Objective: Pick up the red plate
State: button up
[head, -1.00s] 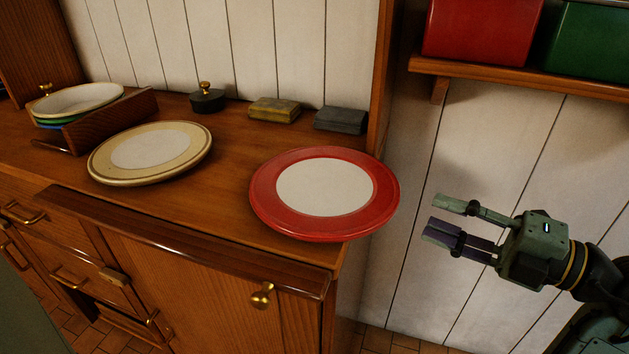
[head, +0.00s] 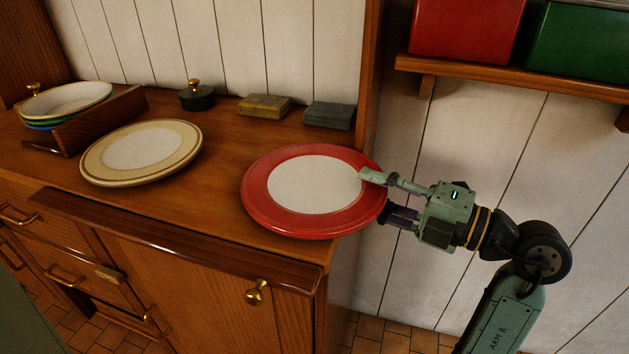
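The red plate (head: 262,208) has a wide red rim and a white centre. It lies at the right end of the wooden counter, its right rim reaching out past the counter's edge. My gripper (head: 374,194) is at that right rim, coming from the right. Its pale green upper finger shows over the rim, and its dark purple lower finger is at or below the rim's outer edge, its tip partly hidden. The fingers are apart with the rim between them. I cannot tell whether either finger touches the plate.
A cream plate (head: 100,168) lies left of the red plate on the counter (head: 218,225). Stacked bowls (head: 65,100) stand behind a wooden rack (head: 105,121). A black lidded pot (head: 197,99), a yellow box (head: 264,106) and a grey box (head: 329,115) line the back. A shelf (head: 500,84) overhangs upper right.

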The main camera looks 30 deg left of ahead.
grip_shut()
dwell(0.7)
